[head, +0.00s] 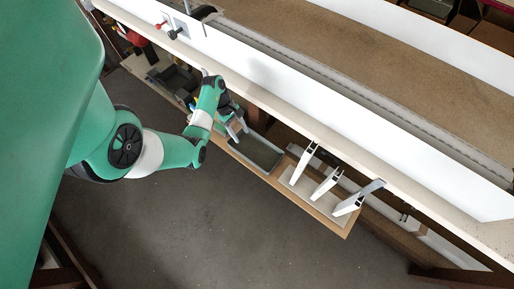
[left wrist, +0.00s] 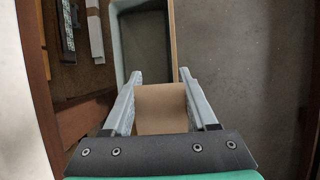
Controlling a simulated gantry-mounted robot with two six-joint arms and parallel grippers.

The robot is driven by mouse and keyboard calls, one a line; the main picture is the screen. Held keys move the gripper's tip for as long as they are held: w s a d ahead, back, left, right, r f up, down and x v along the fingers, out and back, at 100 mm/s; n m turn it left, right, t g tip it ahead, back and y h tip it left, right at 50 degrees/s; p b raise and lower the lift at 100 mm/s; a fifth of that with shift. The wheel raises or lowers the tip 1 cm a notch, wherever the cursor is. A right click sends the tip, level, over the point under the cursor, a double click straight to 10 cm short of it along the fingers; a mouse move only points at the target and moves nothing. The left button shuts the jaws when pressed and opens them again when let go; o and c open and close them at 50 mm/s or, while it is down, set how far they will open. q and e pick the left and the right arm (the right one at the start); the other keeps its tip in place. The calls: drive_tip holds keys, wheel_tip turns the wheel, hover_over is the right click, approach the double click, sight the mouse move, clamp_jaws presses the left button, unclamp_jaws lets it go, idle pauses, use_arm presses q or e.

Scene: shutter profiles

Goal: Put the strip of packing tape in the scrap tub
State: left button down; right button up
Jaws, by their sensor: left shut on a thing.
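My left gripper (head: 236,128) is shut on the brown strip of packing tape (left wrist: 161,110), which spans between its two fingers in the left wrist view. The scrap tub (head: 272,166) is a grey-green open tub on the wooden shelf below the bench edge. In the head view the gripper is at the tub's left end. In the left wrist view the tub's pale rim (left wrist: 117,50) lies just beyond the fingertips, and the part of the tub I see looks empty. The gripper hides the tub's near end. My right gripper is not in view.
White shutter profiles (head: 325,185) stand to the right of the tub on the same shelf. A dark grey bin (head: 176,79) stands to the left. The long bench (head: 300,115) runs above and behind. The grey floor (head: 190,230) in front is clear.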

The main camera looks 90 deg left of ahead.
use_arm(q)
drive_tip(key=shift+w+d+f+b, duration=1.05)
drive_tip(key=shift+w+f+b, duration=0.3)
drive_tip(key=shift+w+f, duration=0.8)
drive_tip(key=shift+w+d+f+b, duration=1)
drive_tip(key=shift+w+f+b, duration=0.3)
drive_tip(key=shift+w+f, duration=0.8)
drive_tip(key=shift+w+d+f+b, duration=1.05)
drive_tip(key=shift+w+f+b, duration=0.3)
drive_tip(key=shift+w+f, duration=0.8)
drive_tip(key=shift+s, duration=0.1)
drive_tip(key=shift+f, duration=0.2)
drive_tip(key=shift+c, duration=0.9)
unclamp_jaws()
